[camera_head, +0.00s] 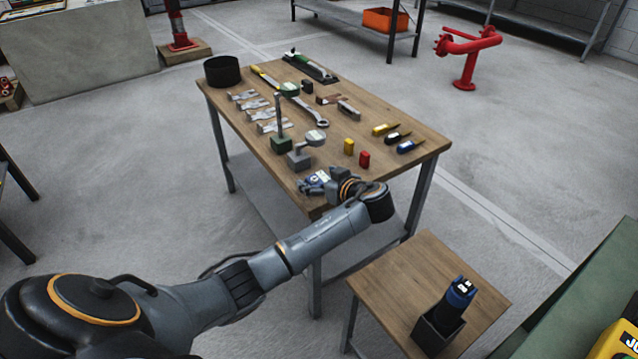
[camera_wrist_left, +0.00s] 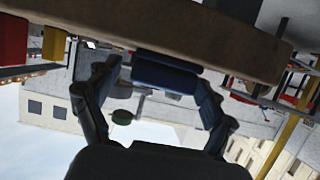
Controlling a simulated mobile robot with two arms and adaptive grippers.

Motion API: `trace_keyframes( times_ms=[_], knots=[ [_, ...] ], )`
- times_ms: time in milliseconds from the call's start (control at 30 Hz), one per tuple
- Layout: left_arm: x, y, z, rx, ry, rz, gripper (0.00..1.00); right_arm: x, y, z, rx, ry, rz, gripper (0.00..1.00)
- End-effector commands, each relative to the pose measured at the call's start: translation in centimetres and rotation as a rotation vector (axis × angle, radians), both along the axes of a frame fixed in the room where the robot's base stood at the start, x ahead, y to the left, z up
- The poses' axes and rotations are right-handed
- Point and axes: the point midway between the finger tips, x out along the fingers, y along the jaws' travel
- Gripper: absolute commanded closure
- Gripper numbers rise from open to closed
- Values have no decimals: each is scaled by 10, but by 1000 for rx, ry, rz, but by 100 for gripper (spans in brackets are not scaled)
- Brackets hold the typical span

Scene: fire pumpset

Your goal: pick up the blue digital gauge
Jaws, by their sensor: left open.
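The blue digital gauge (camera_head: 316,178) lies near the front corner of the wooden table, partly hidden by my left gripper (camera_head: 328,188). Blue and a pale face show there. In the left wrist view, the gauge (camera_wrist_left: 165,76) appears as a dark blue block between the two fingers of my left gripper (camera_wrist_left: 160,85). The fingers are open around it, one on each side; I cannot tell whether they touch it. The wrist view looks upside down, with the wooden table (camera_wrist_left: 165,30) along the top. My right gripper is not in view.
A yellow block (camera_head: 349,146) and a red block (camera_head: 364,159) stand close by. Other tools cover the table (camera_head: 415,158). A small side table (camera_head: 390,290) carries a blue-topped device (camera_head: 460,291) in a dark holder.

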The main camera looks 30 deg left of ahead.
Motion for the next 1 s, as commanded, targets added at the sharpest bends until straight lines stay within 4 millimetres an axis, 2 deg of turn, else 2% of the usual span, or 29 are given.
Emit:
trace_keyframes(
  times_ms=[33, 67, 400, 767, 833, 967, 1000],
  knots=[
    [0, 0, 0, 0, 0, 0, 21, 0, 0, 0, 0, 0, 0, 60],
    [0, 0, 0, 0, 0, 0, 27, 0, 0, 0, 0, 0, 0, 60],
    [0, 0, 2, 1, -2, -1, 94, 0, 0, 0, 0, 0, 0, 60],
    [0, -1, 8, 0, -2, 0, 94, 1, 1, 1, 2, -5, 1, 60],
    [0, -1, 15, -1, -5, 0, 94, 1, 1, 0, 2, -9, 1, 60],
    [0, -1, 38, -2, -7, -1, 94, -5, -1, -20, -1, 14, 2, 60],
    [-7, -4, 43, -2, -5, -3, 94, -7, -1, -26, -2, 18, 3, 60]
  ],
)
